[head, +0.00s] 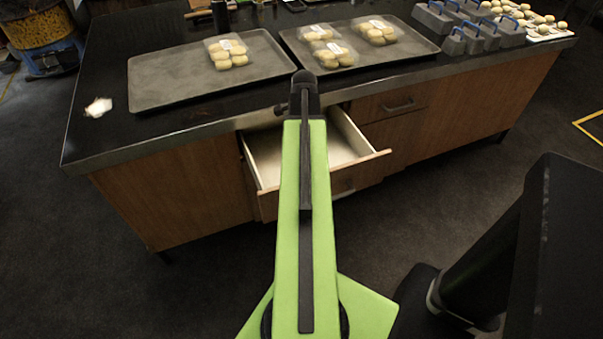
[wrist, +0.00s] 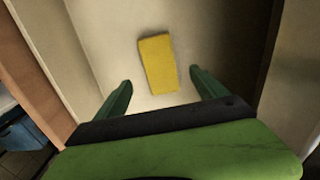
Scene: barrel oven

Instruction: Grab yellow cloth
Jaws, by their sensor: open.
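The yellow cloth (wrist: 158,64) shows in the wrist view as a flat, folded rectangle on the pale floor of the open drawer. My gripper (wrist: 160,88) is open and empty, with one green finger on each side of the picture below the cloth. The cloth lies just beyond the fingertips, between their lines, and appears apart from them. In the head view the open drawer (head: 263,163) is in the counter's front. My green arm hides the middle of the drawer there, and neither the cloth nor the fingers can be made out.
The drawer's walls stand close on both sides of the gripper. Above is a dark counter (head: 100,140) with two grey trays (head: 165,90) (head: 405,55) holding packs of buns (head: 228,60), and a small white item (head: 98,107) at its left. Grey weights with blue handles (head: 455,42) stand at the right.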

